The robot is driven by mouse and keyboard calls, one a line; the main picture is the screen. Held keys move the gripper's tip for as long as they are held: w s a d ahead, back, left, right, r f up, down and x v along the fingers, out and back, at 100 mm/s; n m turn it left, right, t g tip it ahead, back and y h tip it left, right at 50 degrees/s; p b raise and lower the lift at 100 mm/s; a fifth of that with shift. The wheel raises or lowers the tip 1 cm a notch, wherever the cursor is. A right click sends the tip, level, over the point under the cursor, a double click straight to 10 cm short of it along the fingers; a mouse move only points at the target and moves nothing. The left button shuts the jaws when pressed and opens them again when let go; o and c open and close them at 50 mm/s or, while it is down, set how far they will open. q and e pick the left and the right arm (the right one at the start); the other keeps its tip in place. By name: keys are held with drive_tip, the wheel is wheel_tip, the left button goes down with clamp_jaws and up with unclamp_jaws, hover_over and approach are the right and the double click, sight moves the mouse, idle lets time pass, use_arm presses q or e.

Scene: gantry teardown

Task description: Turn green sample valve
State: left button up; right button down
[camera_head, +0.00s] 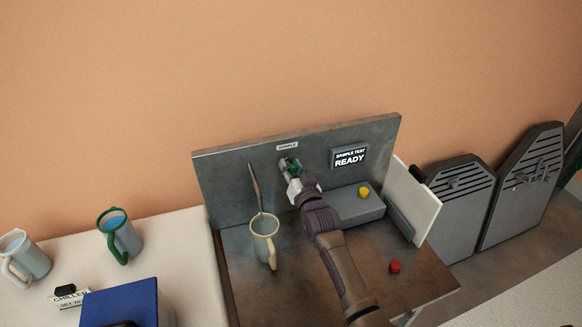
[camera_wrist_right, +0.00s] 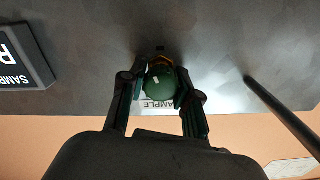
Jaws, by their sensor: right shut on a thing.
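The green sample valve (camera_head: 291,162) sits on the upright grey panel (camera_head: 230,185), just under a small label. In the right wrist view the valve's round green knob (camera_wrist_right: 160,83) lies between both fingers. My right gripper (camera_wrist_right: 160,92) is shut on this knob. In the head view my right gripper (camera_head: 292,172) reaches up to the panel and partly hides the valve. My left gripper does not show in either view.
A cream-handled mug (camera_head: 264,240) stands on the bench below a thin spout (camera_head: 255,187). A yellow button (camera_head: 363,192) and a red button (camera_head: 395,267) are to the right. Two mugs and a blue box (camera_head: 120,305) stand left.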

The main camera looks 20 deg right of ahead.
drive_tip(key=c, duration=0.8)
unclamp_jaws()
drive_tip(key=shift+s, duration=0.1)
drive_tip(key=s, duration=1.2)
drive_tip(key=shift+d, duration=0.2)
drive_tip(key=shift+f, duration=0.1)
